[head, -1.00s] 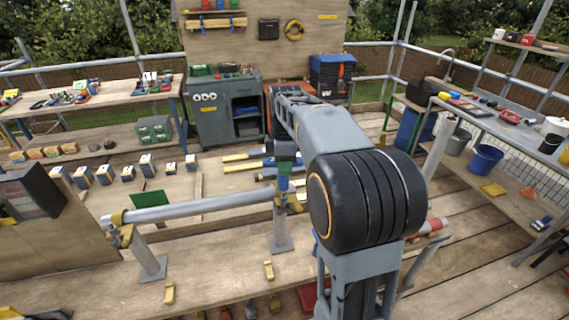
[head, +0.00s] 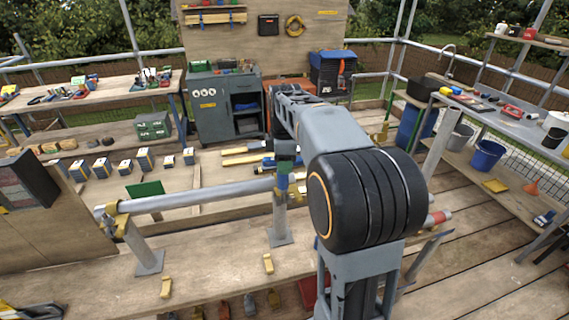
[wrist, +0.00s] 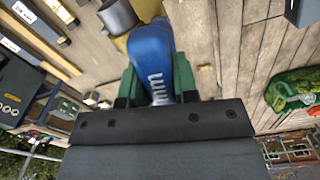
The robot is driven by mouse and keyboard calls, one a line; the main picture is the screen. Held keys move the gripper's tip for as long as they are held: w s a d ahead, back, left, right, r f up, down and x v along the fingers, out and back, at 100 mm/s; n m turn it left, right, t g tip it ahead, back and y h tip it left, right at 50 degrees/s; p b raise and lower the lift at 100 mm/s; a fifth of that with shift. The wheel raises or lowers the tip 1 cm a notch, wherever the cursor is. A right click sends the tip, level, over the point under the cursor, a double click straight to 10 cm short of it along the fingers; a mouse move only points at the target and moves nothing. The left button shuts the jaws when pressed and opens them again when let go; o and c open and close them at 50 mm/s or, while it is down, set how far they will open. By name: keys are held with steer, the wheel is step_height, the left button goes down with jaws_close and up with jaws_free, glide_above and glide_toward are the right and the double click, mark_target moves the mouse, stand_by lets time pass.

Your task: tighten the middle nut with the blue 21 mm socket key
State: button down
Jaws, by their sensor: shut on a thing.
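My gripper (head: 285,160) is pointed down at the middle part of the grey tube (head: 205,198). It is shut on the blue socket key (wrist: 153,62); green fingers flank the key in the wrist view, and the white marking ends in "mm". In the head view the key (head: 283,181) stands roughly upright, low at the yellow middle clamp (head: 297,192). The wrist view shows the key's far end close to yellow metal and the end of a grey tube (wrist: 118,15). The middle nut is hidden, so I cannot tell whether the socket sits on it.
A left clamp (head: 112,215) holds the tube on a post. Small yellow pieces (head: 268,264) lie on the front planks. Several boxes (head: 145,159) and a green plate (head: 146,189) lie behind the tube. A grey cabinet (head: 212,118) stands at the back. My arm hides the tube's right part.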

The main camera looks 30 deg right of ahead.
steer(key=shift+s+f+b, duration=0.2)
steer(key=shift+f+b, duration=0.15)
steer(key=shift+f, duration=0.45)
steer(key=m+b, duration=0.1)
steer(key=m, duration=0.3)
steer(key=shift+f, duration=0.15)
steer(key=m, duration=0.2)
steer(key=shift+s+a+r+m, duration=0.1)
steer(key=shift+r+m, duration=0.1)
steer(key=shift+m, duration=0.2)
steer(key=m+p, duration=0.1)
steer(key=m, duration=0.5)
steer(key=shift+f, duration=0.15)
steer(key=shift+n+p, duration=0.35)
steer(key=shift+n, duration=0.15)
steer(key=shift+w+r+p, duration=0.15)
steer(key=shift+r+p, duration=0.4)
steer(key=shift+w+r+p, duration=0.15)
steer(key=shift+r+p, duration=0.35)
steer(key=shift+r, duration=0.05)
steer(key=shift+r+p, duration=1.8)
steer(key=shift+r, duration=0.35)
